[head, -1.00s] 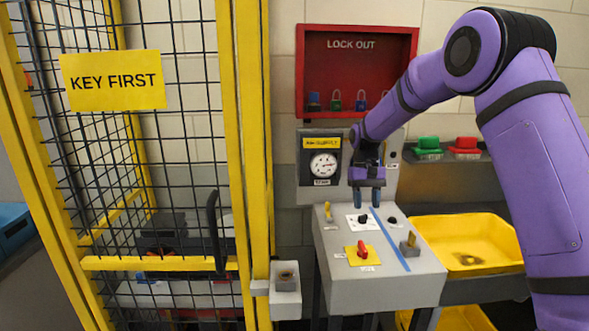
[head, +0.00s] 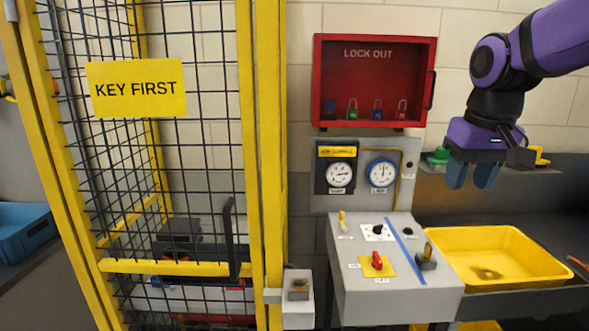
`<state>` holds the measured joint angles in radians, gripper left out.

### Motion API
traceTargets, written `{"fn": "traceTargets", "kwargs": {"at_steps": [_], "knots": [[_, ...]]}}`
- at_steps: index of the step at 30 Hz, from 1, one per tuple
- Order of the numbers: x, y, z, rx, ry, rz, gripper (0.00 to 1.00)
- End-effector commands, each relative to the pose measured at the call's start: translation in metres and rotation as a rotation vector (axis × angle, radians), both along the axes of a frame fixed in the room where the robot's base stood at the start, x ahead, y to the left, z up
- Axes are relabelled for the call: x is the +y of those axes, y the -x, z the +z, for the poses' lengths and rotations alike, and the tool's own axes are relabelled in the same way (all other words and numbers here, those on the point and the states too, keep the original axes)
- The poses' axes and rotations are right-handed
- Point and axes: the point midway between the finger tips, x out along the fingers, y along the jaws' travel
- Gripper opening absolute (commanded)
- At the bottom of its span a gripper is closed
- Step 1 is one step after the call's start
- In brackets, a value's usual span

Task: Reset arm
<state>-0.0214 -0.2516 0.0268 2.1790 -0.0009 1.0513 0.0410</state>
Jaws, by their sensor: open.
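My gripper (head: 472,176) hangs at the right of the head view with its two blue fingers pointing down. It is open and nothing shows between the fingers. It is above the far side of the yellow tray (head: 490,235) and in front of the shelf, apart from the grey control box (head: 395,303). It partly hides a green object (head: 438,157) on the shelf. My purple arm reaches in from the upper right.
The control box carries a red switch (head: 377,261), a black knob (head: 378,230) and a blue stripe. Behind it are two gauges and a red lock-out cabinet (head: 373,128) with several padlocks. A yellow-framed mesh gate (head: 262,150) stands at left, with a small grey box (head: 298,312) beside it.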

Motion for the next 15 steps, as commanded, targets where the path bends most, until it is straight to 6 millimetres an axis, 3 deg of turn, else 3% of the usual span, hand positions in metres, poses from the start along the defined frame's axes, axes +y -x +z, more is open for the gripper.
{"fn": "traceTargets", "kwargs": {"at_steps": [1,9,15], "knots": [[-0.002,0.016,0.004,-0.028,-0.001,-0.002,0.43],[-0.011,0.091,0.004,-0.166,-0.003,-0.006,0.43],[-0.015,0.134,-0.007,-0.253,-0.004,-0.009,0.43]]}}
